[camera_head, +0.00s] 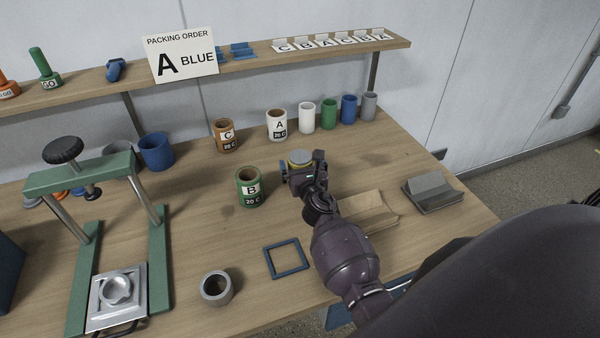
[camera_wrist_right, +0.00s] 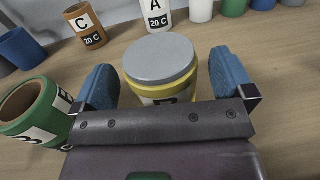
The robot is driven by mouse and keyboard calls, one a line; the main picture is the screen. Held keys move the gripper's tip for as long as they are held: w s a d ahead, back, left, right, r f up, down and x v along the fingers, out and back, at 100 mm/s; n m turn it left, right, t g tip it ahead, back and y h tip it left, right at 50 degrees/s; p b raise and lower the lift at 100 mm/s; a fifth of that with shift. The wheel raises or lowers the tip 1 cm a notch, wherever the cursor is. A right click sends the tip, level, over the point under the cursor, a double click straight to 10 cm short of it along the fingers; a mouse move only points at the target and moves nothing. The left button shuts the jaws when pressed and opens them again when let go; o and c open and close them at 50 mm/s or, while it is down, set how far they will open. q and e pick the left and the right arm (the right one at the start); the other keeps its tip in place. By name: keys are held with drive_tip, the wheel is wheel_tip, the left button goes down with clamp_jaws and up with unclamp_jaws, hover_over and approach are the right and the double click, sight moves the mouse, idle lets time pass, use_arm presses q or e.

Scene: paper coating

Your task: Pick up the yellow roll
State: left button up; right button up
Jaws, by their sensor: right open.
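The yellow roll (camera_head: 300,158) stands upright on the wooden table, with a grey disc on top; my right gripper hides most of it in the head view. In the right wrist view the yellow roll (camera_wrist_right: 162,80) stands between two blue finger pads. My right gripper (camera_head: 301,168) is open around it, with a visible gap on either side of the roll; it also shows in the right wrist view (camera_wrist_right: 165,85). My left gripper is not in view.
A green roll B (camera_head: 248,188) stands close to the left of my right gripper. Brown roll C (camera_head: 224,135) and white roll A (camera_head: 277,125) stand behind.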

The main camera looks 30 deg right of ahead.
drive_tip(key=shift+x, duration=0.85)
drive_tip(key=c, duration=1)
drive_tip(key=shift+r, duration=0.15)
